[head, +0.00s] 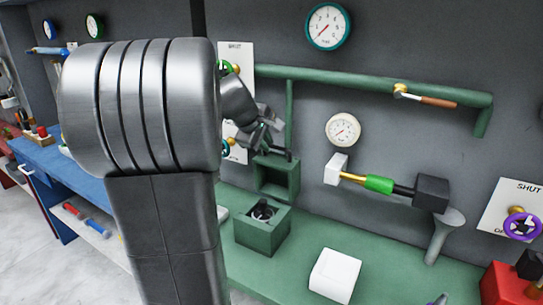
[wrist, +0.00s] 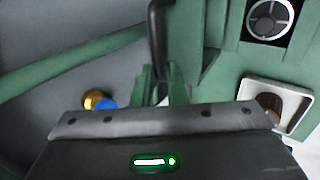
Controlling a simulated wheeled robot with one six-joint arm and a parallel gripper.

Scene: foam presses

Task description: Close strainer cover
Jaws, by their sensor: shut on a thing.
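The strainer is a green box (head: 262,235) on the green bench, with its top open and a dark round grille inside. The grille (wrist: 270,18) also shows at the upper right of the wrist view. The green strainer cover (head: 277,180) stands raised behind the box opening. A dark bar-like handle (wrist: 155,35) runs up from between my fingers in the wrist view. My gripper (head: 272,146) is at the cover's top edge and is shut on this handle (wrist: 161,72).
A green pipe (head: 350,80) crosses the wall above, with an upright pipe (head: 290,115) beside my gripper. A white block (head: 335,275) sits on the bench to the right of the strainer.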

